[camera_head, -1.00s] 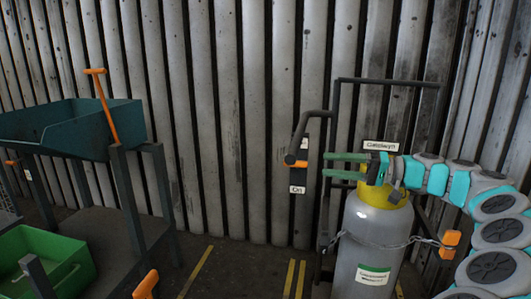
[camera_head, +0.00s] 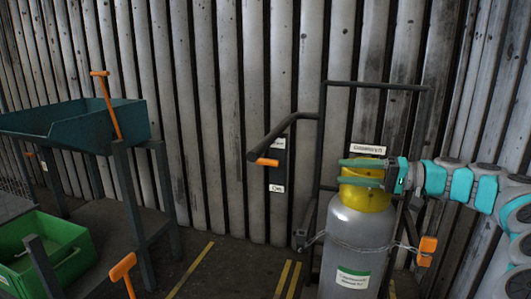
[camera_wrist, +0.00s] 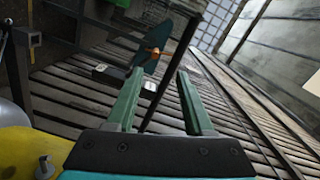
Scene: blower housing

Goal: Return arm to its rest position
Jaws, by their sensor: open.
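My gripper (camera_head: 343,171) is at the right in the head view, in front of the yellow collar of a grey gas cylinder (camera_head: 352,235). Its two green fingers point left, are spread apart and have nothing between them. Whether they touch the collar cannot be told. My arm runs from the gripper to the right edge. In the wrist view my gripper (camera_wrist: 160,72) is also open and empty, with a dark bar crossing the view behind the gap. The yellow collar (camera_wrist: 35,152) shows at lower left there.
A dark trolley frame (camera_head: 378,86) with a handle stands around the cylinder. An orange lever (camera_head: 267,162) sits on a dark wall box (camera_head: 277,172). A teal trough (camera_head: 75,128), a green crate (camera_head: 45,255) and orange handles are at left. Corrugated wall stands behind.

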